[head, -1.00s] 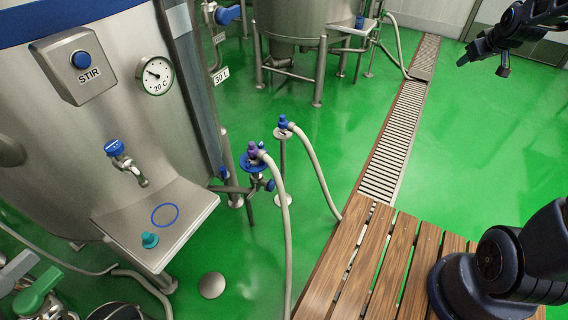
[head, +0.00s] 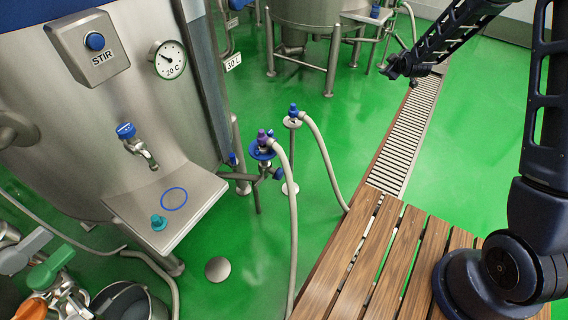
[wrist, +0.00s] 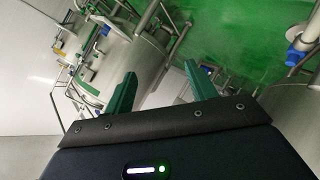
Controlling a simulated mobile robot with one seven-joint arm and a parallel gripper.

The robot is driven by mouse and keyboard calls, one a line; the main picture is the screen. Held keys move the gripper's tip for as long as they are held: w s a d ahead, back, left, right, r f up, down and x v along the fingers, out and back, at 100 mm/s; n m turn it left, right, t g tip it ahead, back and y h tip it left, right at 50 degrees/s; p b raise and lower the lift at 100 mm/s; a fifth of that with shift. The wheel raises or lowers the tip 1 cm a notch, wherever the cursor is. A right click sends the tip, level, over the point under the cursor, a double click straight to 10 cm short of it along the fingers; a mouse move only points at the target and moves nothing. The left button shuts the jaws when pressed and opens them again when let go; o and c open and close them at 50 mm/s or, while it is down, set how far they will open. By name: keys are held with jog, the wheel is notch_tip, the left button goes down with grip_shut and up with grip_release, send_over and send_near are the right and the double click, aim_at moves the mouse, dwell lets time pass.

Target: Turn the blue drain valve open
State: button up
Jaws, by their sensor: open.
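Several blue-handled valves show, and I cannot tell for sure which is the drain valve. A blue-topped tap (head: 126,131) sits on the near tank above a small steel shelf. A blue handwheel valve (head: 261,152) stands on the pipework at the tank's foot, with a smaller blue handle (head: 278,173) beside it. My gripper (head: 396,72) is up at the right, far from these valves, over the floor drain. In the wrist view its two green fingers (wrist: 160,88) are spread with nothing between them. A blue fitting (wrist: 294,58) shows at the right of the wrist view.
A slatted wooden platform (head: 370,260) lies at the front beside my arm base. Grey hoses (head: 326,160) loop up from the floor to the pipework. A steel shelf (head: 200,188) holds a teal knob (head: 158,222). The green floor (head: 330,120) is mostly clear in the middle.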

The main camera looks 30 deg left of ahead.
jog(key=s+a+f+n+y, duration=0.2)
jog(key=s+a+f+n, duration=0.3)
jog(key=a+f, duration=0.65)
jog(key=s+a+f+n+y, duration=0.25)
jog(key=s+a+f, duration=0.45)
jog(key=f, duration=0.7)
jog(key=n+g+y, duration=0.3)
jog(key=n+y, duration=0.2)
jog(key=n, duration=0.2)
send_near(287, 168)
jog(key=x, duration=1.3)
jog(key=shift+w+f, duration=0.1)
jog(key=shift+d, duration=0.1)
grip_shut()
